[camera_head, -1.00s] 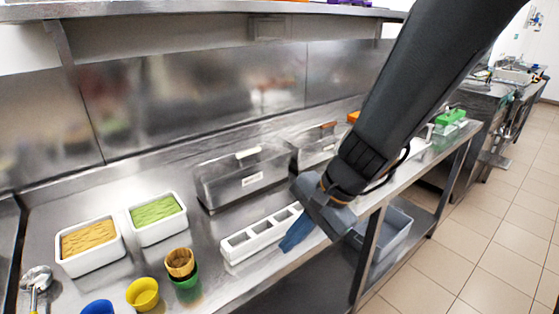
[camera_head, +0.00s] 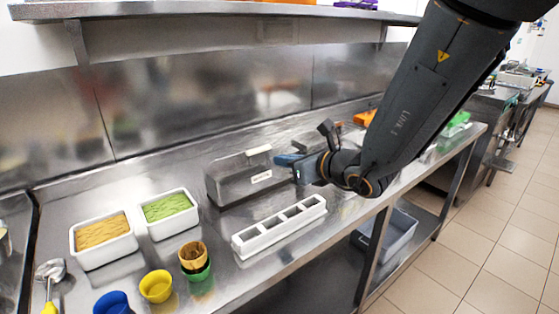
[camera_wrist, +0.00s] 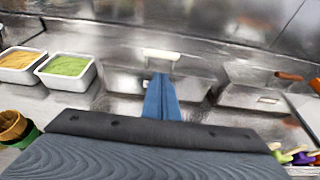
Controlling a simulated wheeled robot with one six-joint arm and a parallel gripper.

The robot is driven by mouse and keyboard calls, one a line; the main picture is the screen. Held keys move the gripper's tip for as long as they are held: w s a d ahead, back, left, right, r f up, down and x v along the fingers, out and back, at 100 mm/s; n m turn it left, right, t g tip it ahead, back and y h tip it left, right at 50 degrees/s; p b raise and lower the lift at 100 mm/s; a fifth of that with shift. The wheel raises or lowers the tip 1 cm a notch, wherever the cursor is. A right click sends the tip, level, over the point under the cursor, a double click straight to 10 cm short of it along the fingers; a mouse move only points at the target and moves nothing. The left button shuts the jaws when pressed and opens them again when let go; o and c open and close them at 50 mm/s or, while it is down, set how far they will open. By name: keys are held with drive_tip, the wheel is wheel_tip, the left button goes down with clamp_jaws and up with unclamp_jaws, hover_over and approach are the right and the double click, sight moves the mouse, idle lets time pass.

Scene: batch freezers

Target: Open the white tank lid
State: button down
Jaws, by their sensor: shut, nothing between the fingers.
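A steel tank with a white lid handle (camera_head: 259,150) stands on the counter against the back; its lid (camera_head: 235,161) lies closed. In the wrist view the white handle (camera_wrist: 161,55) is just beyond my fingertips, and the tank (camera_wrist: 122,82) is partly hidden behind them. My gripper (camera_head: 283,160) is at the right end of this tank in the head view. Its blue fingers (camera_wrist: 162,82) are together with nothing between them. I cannot tell whether they touch the tank.
A second steel tank (camera_wrist: 250,95) with an orange-brown handle (camera_wrist: 289,76) stands to the right. A white compartment holder (camera_head: 280,226) lies in front. Two white tubs (camera_head: 103,255) (camera_head: 169,228) and several cups are at left. A shelf (camera_head: 200,9) runs above.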

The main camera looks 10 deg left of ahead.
sight(252, 152)
drive_tip(key=p+x, duration=0.2)
drive_tip(key=x, duration=0.7)
drive_tip(key=shift+w+p, duration=0.3)
drive_tip(key=shift+p, duration=0.1)
drive_tip(key=shift+f, duration=0.15)
